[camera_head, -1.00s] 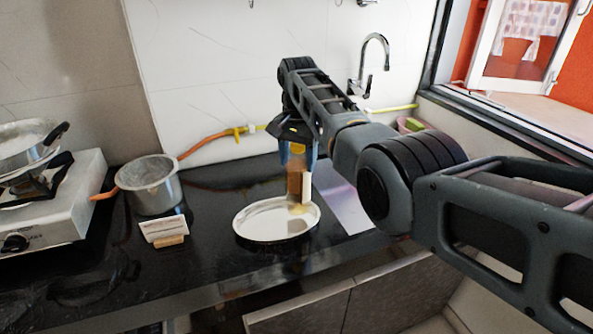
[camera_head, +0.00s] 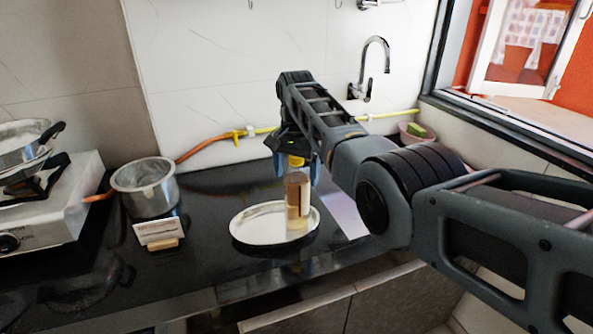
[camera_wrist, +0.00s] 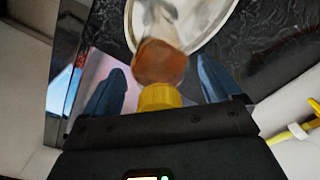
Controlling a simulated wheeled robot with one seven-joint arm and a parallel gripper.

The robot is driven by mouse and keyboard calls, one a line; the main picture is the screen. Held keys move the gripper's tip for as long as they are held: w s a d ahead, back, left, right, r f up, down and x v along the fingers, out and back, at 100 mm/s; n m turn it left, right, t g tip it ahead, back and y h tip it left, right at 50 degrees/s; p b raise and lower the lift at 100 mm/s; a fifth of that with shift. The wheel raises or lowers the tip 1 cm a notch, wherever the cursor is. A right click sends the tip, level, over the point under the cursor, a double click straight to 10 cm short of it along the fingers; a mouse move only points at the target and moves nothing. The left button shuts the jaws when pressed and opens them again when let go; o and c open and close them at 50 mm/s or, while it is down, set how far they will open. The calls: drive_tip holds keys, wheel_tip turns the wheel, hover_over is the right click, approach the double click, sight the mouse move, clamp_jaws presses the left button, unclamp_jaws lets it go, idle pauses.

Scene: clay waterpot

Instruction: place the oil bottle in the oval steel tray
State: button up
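The oil bottle (camera_head: 298,203) has a yellow cap, a brown upper body and a pale label. In the head view it looks upright, with its base over the right part of the oval steel tray (camera_head: 250,232), and it seems to rest there. My gripper (camera_head: 296,178) is above it, pointing down, its blue fingers either side of the cap. In the wrist view, the yellow cap (camera_wrist: 158,97) lies between the fingers of my gripper (camera_wrist: 160,88) with a clear gap on each side, so it is open. The tray's rim (camera_wrist: 222,22) shows beyond the bottle.
A steel pot (camera_head: 147,190) stands on the black counter to the left, with a small card (camera_head: 160,233) in front of it. A stove (camera_head: 50,205) is at the far left. An orange and yellow hose (camera_head: 215,143) runs along the wall. Counter between card and tray is clear.

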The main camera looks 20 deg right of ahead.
wheel_tip(320, 180, up, 12)
drive_tip(key=shift+r+b, duration=0.15)
drive_tip(key=shift+b, duration=0.6)
idle(0.5)
